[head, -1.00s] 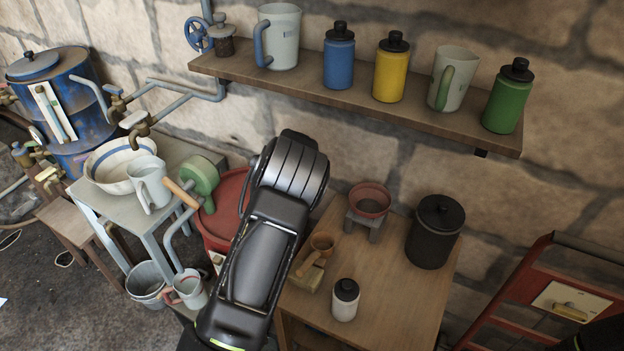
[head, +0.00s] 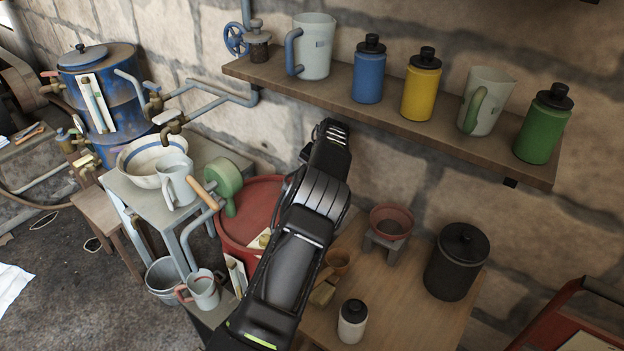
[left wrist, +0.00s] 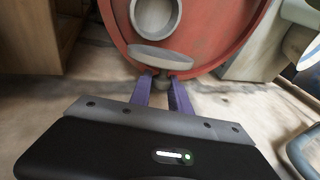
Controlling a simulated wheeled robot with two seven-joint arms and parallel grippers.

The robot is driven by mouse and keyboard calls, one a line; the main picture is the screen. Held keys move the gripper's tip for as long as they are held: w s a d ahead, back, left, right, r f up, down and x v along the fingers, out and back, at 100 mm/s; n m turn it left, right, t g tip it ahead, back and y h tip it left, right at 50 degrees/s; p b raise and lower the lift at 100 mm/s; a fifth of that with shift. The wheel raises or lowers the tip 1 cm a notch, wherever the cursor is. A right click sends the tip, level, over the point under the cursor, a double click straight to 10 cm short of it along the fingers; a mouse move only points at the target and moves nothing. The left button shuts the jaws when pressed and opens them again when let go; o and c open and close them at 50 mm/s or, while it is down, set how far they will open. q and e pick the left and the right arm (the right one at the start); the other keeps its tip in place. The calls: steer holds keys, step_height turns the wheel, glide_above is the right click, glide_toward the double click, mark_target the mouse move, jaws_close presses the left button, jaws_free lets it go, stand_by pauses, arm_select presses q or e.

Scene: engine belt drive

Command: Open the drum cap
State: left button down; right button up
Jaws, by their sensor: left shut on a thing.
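The red drum (head: 240,222) stands between the small grey table and the wooden table, partly hidden by my arm in the head view. In the left wrist view its red top (left wrist: 218,45) fills the upper middle. A pale round ring (left wrist: 155,12) shows on that top. My left gripper (left wrist: 163,82) is shut on the stem of a grey disc-shaped cap (left wrist: 162,57). The cap lies just below the ring in the picture, seen at a slant. I cannot tell whether it touches the drum. My arm hides the left gripper in the head view. My right gripper is out of view.
A wall shelf (head: 300,95) with jugs and bottles hangs above my arm. The wooden table (head: 410,300) at right holds a white bottle (head: 352,322) and a black jar (head: 457,262).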

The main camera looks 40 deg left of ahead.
arm_select(q)
steer(key=c, duration=1.3)
jaws_free()
steer(key=shift+w, duration=0.2)
steer(key=shift+o, duration=0.2)
steer(key=shift+r, duration=0.15)
steer(key=s+d+r+b, duration=0.1)
steer(key=s+d+b, duration=0.1)
steer(key=d, duration=0.4)
steer(key=s+d+r+b, duration=0.1)
steer(key=s+d+b, duration=0.2)
steer(key=d, duration=0.3)
steer(key=shift+s+r, duration=0.25)
steer(key=shift+s, duration=0.05)
